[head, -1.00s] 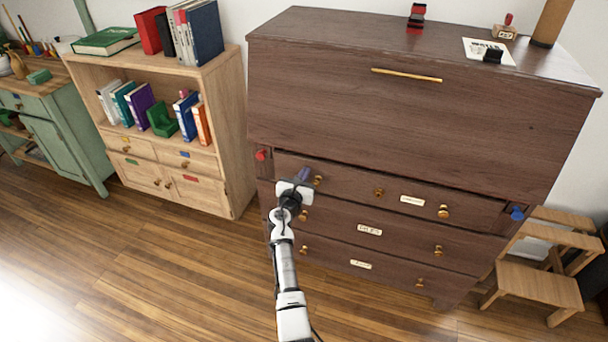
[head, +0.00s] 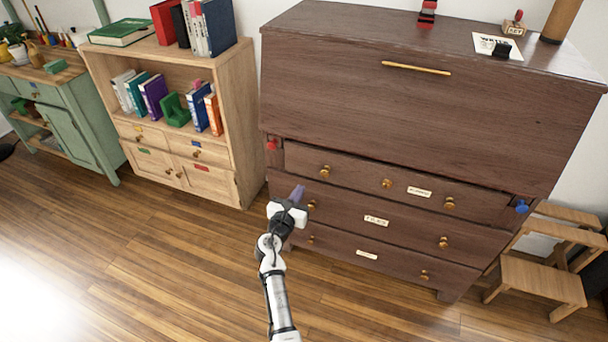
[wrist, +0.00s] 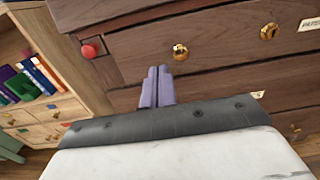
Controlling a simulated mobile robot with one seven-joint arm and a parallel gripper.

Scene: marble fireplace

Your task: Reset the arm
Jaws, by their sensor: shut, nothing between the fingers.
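My gripper (head: 297,194) is in front of the left side of the dark wooden dresser (head: 400,118) in the head view. Its purple fingers (wrist: 157,87) are together in the wrist view, with nothing between them. The fingertips appear in front of the drawer fronts, below the red knob (head: 272,145). The red knob also shows at upper left in the wrist view (wrist: 89,50). A brass drawer knob (wrist: 180,52) shows just beyond the fingertips in the wrist view. I cannot tell the exact gap to the dresser.
A light wooden bookcase (head: 240,120) with books stands left of the dresser. A green cabinet (head: 85,140) is farther left. A wooden step stool (head: 540,285) and a blue knob (head: 521,206) are at the right. The wooden floor (head: 150,265) in front is clear.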

